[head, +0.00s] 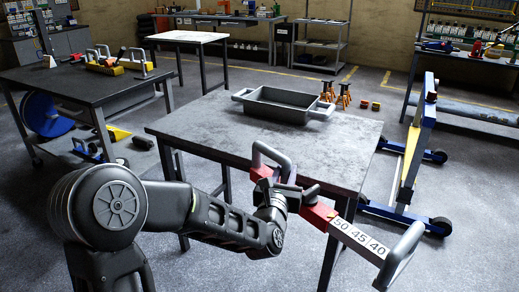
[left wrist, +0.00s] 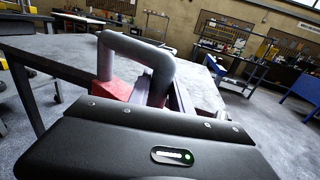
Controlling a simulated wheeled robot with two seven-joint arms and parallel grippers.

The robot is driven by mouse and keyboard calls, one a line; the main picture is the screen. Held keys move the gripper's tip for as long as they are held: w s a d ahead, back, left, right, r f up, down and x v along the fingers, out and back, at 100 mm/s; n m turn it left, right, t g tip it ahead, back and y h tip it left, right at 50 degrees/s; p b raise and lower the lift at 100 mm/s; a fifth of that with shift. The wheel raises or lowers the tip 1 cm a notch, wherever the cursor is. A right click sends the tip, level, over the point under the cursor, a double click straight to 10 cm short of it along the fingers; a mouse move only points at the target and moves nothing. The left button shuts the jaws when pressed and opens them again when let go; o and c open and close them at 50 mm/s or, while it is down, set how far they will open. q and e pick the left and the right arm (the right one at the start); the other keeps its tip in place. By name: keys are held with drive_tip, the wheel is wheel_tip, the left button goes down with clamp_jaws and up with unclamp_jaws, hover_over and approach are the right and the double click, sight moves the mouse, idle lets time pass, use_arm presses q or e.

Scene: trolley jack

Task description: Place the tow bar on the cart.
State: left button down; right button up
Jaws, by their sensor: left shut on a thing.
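The tow bar (head: 355,236) is a red and grey bar with a white strip marked 50, 45, 40 and a grey loop handle at each end. My left gripper (head: 284,192) is shut on its middle part, partly hiding it. The bar slants down to the right, at the near edge of the grey table. In the left wrist view, one grey handle (left wrist: 138,48) rises beyond the gripper body; the fingertips are hidden. A dark cart (head: 75,84) on casters stands at the left, with a yellow holder and grey handles on top. My right gripper is not in view.
The grey table (head: 215,125) carries a grey tray (head: 282,106) at its back; its front top is clear. Orange stands (head: 343,95) show behind it. A blue wheeled frame (head: 418,150) stands at the right. A blue reel (head: 46,113) sits low on the cart.

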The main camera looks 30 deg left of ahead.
sight(318, 189)
use_arm(q)
drive_tip(key=d+f+h, duration=0.1)
drive_tip(key=d+f, duration=0.1)
drive_tip(key=d+f+m+h+p, duration=0.1)
drive_tip(key=d+f, duration=0.1)
drive_tip(key=shift+w+d, duration=0.15)
drive_tip(key=shift+d, duration=0.1)
drive_tip(key=d, duration=0.1)
drive_tip(key=d+f+m+h+p, duration=0.1)
drive_tip(key=d+p, duration=0.1)
drive_tip(key=shift+s+d+f+t+h, duration=0.1)
drive_tip(key=shift+s+f+t+h, duration=0.2)
drive_tip(key=shift+s, duration=0.1)
drive_tip(key=p, duration=0.1)
drive_tip(key=d+r+p, duration=0.1)
drive_tip(key=p, duration=0.1)
drive_tip(key=shift+s+d+m+h, duration=0.25)
drive_tip(key=shift+s+m+h, duration=0.05)
drive_tip(key=shift+m, duration=0.1)
drive_tip(key=r+p, duration=0.2)
drive_tip(key=p, duration=0.1)
drive_tip(key=r+p, duration=0.2)
drive_tip(key=shift+s+d, duration=0.25)
drive_tip(key=shift+d, duration=0.05)
drive_tip(key=shift+r+p, duration=0.3)
drive_tip(key=shift+p, duration=0.35)
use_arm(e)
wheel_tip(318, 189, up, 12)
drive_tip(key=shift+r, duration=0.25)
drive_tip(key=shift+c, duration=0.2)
